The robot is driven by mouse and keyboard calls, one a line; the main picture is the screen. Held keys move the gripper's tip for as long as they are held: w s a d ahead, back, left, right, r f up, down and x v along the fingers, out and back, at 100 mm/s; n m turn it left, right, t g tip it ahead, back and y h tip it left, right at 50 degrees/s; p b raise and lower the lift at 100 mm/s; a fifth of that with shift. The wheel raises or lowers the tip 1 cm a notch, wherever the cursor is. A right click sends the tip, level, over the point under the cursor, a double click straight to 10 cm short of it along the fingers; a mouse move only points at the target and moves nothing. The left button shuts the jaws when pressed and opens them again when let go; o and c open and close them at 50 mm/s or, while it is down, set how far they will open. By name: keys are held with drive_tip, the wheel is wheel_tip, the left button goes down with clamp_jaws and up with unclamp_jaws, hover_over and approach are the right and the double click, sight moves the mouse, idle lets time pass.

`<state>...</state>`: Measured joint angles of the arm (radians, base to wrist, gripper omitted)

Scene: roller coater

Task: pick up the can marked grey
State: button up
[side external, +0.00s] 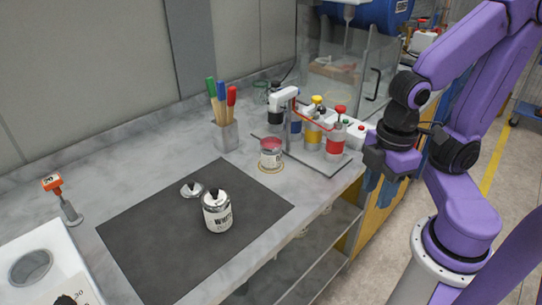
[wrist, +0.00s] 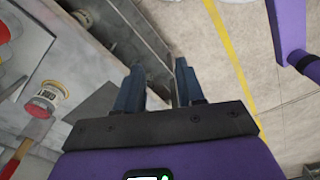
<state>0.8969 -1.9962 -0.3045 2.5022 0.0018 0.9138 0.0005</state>
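No can with a readable grey mark shows. A white can (side external: 217,214) with a black-knobbed silver lid stands upright on the dark mat (side external: 150,235); its label seems to read "WHIT". An open can of pinkish-red paint (side external: 270,158) stands behind the mat; it seems to be the can at the left of the wrist view (wrist: 46,99). My gripper (side external: 376,183) hangs to the right of the bench, clear of all cans. In the wrist view its two blue fingers (wrist: 160,85) are apart with nothing between them.
A silver lid (side external: 191,190) lies on the mat. Brushes in a metal holder (side external: 226,135), a rack of pump bottles (side external: 334,140) and a white tray (side external: 45,262) stand around it. Open shelves (side external: 310,262) below the bench front hold partly hidden white containers.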

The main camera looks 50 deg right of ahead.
drive_tip(key=o, duration=0.5)
drive_tip(key=shift+o, duration=0.2)
drive_tip(key=shift+w, duration=0.1)
drive_tip(key=n+t+h, duration=0.9)
drive_tip(key=n+h, duration=0.1)
drive_tip(key=n, duration=0.4)
approach(271, 142)
drive_tip(key=x, duration=0.3)
drive_tip(key=shift+w+d+r, duration=0.1)
drive_tip(key=shift+w+d, duration=0.1)
drive_tip(key=shift+w, duration=0.1)
drive_tip(key=shift+f+x, duration=0.2)
drive_tip(key=shift+x, duration=2.5)
